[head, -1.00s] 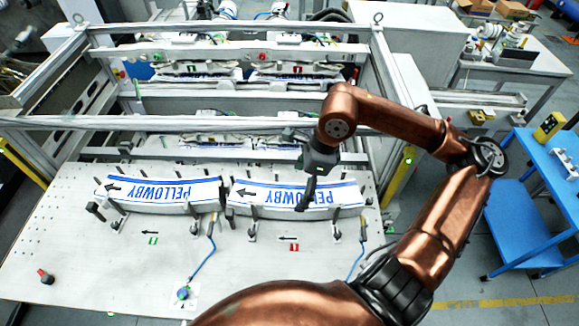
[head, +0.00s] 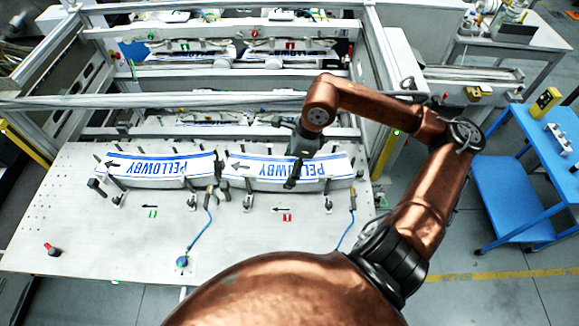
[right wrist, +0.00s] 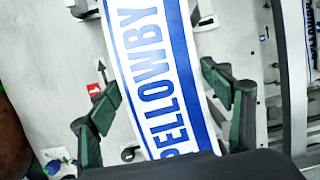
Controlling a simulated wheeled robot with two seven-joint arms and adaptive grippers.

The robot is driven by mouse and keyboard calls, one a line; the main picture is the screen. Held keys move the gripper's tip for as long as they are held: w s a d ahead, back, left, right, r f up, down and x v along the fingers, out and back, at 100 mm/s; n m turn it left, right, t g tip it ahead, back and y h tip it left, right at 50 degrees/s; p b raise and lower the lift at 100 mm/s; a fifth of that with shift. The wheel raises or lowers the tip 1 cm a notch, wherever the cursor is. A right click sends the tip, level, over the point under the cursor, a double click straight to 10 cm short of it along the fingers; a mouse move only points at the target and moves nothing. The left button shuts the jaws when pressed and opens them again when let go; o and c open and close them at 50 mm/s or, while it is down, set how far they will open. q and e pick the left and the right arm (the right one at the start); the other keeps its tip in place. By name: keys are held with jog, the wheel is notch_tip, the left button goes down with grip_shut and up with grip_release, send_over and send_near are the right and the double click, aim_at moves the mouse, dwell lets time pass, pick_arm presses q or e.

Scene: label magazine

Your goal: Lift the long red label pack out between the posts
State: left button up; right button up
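Two white label packs with blue stripes and PELLOWBY lettering lie in a row on the grey bench. The right pack (head: 255,167) is by the red mark (head: 286,217); the left pack (head: 150,168) is by the green mark (head: 151,214). No pack looks red itself. My right gripper (head: 297,168) is over the right pack and hides part of its lettering. In the right wrist view, the open green-padded fingers (right wrist: 160,80) stand on either side of a pack (right wrist: 155,75), with visible gaps. Fingertip height against the pack is unclear. My left gripper is out of view.
Dark posts (head: 221,196) and small clamps stand along the packs' edges. Blue cables (head: 203,225) run over the bench. A metal frame bar (head: 150,101) crosses behind the packs. The front of the bench is mostly clear. A blue cart (head: 520,190) stands right.

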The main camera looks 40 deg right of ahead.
aim_at(285, 168)
jog(key=shift+w, duration=0.25)
jog(key=shift+c, duration=0.9)
jog(key=shift+s, duration=0.25)
jog(key=c, duration=0.3)
jog(key=shift+w, duration=0.1)
jog(key=c, duration=0.6)
jog(key=shift+c, duration=1)
jog(key=shift+r, duration=0.55)
jog(key=shift+r+p, duration=0.75)
jog(key=shift+r, duration=0.55)
jog(key=shift+r+p, duration=0.8)
jog(key=shift+r, duration=1.05)
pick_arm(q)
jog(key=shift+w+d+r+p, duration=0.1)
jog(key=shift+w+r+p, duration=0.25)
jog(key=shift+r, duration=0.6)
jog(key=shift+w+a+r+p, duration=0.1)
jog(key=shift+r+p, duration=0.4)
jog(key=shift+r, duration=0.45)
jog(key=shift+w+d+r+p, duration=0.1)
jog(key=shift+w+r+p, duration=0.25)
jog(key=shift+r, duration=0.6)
pick_arm(e)
jog(key=shift+r, duration=2.85)
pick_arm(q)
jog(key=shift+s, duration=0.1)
